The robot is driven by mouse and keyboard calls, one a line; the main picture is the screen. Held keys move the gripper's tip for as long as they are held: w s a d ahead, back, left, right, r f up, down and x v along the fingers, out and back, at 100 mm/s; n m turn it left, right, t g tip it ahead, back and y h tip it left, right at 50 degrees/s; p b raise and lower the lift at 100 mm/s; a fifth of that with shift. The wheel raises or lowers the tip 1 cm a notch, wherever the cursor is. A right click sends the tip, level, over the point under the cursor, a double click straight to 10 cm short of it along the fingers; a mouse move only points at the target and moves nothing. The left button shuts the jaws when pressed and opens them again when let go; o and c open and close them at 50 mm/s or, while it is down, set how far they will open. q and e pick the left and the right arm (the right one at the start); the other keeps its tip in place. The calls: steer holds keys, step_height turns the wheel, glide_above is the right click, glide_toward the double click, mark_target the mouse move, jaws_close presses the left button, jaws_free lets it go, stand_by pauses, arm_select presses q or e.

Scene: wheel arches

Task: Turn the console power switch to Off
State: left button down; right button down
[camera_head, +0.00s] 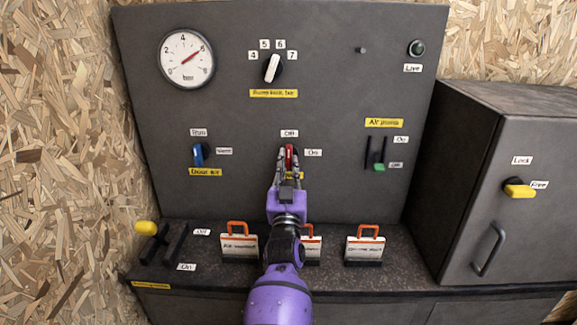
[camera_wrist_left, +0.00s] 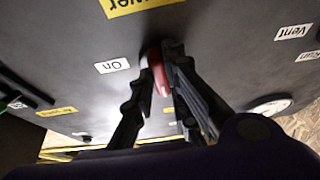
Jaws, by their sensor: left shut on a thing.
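The console power switch is a red handle (camera_head: 289,154) on the grey console panel, below the Off label (camera_head: 289,133) and left of the On label (camera_head: 313,153). It looks about upright, its upper end towards Off. My left gripper (camera_head: 288,161) comes up from below and is shut on the red handle, one finger on each side. In the left wrist view the red handle (camera_wrist_left: 154,67) shows between the fingers, with the On label (camera_wrist_left: 112,65) beside it. The fingers partly hide the handle and the yellow label below it. My right gripper is not in view.
A blue switch (camera_head: 198,155) is to the left and a green-tipped slider (camera_head: 379,167) to the right. Below, several orange-handled tags (camera_head: 365,245) stand on the ledge, near a yellow-knobbed lever (camera_head: 146,228). A dark cabinet (camera_head: 505,190) juts out at right.

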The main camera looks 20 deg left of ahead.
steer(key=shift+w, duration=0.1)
arm_select(q)
steer(key=c, duration=1.7)
jaws_free()
steer(key=shift+s+f, duration=0.1)
steer(key=shift+s, duration=0.05)
steer(key=v, duration=1.1)
steer(key=shift+s+d+f, duration=0.1)
steer(key=shift+s+d, duration=0.1)
steer(key=shift+s, duration=0.1)
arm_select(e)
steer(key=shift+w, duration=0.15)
